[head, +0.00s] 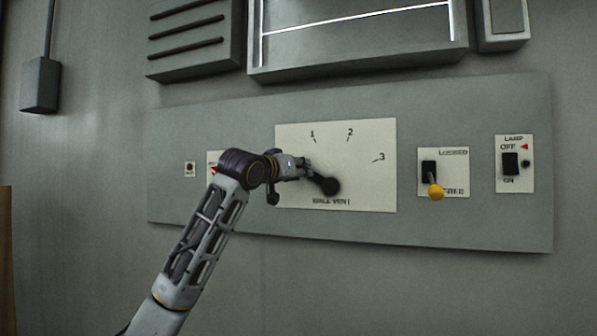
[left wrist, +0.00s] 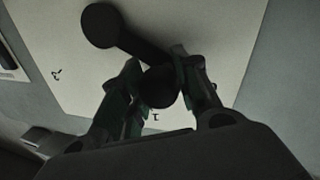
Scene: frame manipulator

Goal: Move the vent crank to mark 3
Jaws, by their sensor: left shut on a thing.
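The vent crank (head: 328,186) is a dark hub with a short arm on a pale plate (head: 365,195) printed with marks 1, 2 and 3. Its arm points left and slightly up from the hub, below and left of mark 1. Mark 3 (head: 381,157) is up and right of the hub. My left gripper (head: 308,170) is shut on the crank's handle end. In the left wrist view, the round handle (left wrist: 160,86) sits between both fingers, and the hub (left wrist: 100,25) is at upper left. My right gripper is not in view.
Right of the plate, a lever with a yellow knob (head: 436,193) points down towards FREE, with LOCKED above. A lamp switch (head: 510,163) is farther right. My left forearm covers the panel's left part and a small label there. A framed window is above.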

